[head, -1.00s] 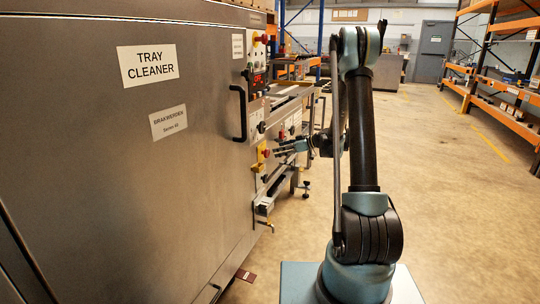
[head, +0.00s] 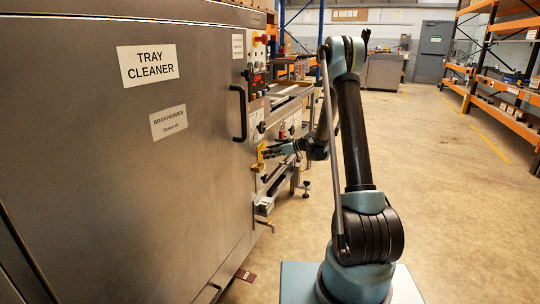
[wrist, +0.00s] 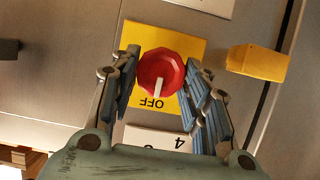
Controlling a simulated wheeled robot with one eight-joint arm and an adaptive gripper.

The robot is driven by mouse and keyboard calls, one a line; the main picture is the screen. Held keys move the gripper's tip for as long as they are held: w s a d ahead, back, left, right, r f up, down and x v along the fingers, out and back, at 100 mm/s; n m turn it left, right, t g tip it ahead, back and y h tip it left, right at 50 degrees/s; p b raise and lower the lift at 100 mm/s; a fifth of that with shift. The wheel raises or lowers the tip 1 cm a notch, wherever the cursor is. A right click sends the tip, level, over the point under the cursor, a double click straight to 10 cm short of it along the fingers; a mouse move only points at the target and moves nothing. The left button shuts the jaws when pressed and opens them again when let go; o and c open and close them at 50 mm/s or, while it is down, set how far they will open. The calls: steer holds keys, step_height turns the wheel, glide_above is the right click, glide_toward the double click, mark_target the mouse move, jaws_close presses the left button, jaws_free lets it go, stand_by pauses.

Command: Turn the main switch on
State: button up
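The main switch, a red faceted knob (wrist: 162,74), sits on a yellow plate (wrist: 192,45) in the wrist view. The word OFF shows upside down on the plate, and the knob's white mark points toward it. My gripper (wrist: 161,62) is open, with one finger on each side of the knob. The right finger is very close to the knob's edge; I cannot tell if it touches. In the head view my gripper (head: 271,151) is at the yellow plate (head: 260,157) on the machine's side panel, and it hides the knob.
A yellow block-like part (wrist: 257,62) juts out right of the switch. A white label (wrist: 160,138) marked 4 lies below the plate. The tray cleaner's front (head: 130,200) fills the left, with a black handle (head: 239,113). The floor (head: 460,210) at right is clear.

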steer(key=shift+c, duration=1.3)
steer(key=shift+w+d+f+m+g+y, duration=0.15)
steer(key=shift+m+g+y, duration=0.75)
steer(key=shift+m, duration=1.35)
steer(key=shift+w+f+m+g+y, duration=0.25)
steer(key=shift+m+g+y, duration=0.65)
steer(key=shift+m, duration=1.3)
steer(key=shift+w+d+f+m+g+y, duration=0.2)
steer(key=shift+m+g+y, duration=0.65)
steer(key=shift+m, duration=1.4)
steer(key=shift+a, duration=0.1)
steer(key=o, duration=1)
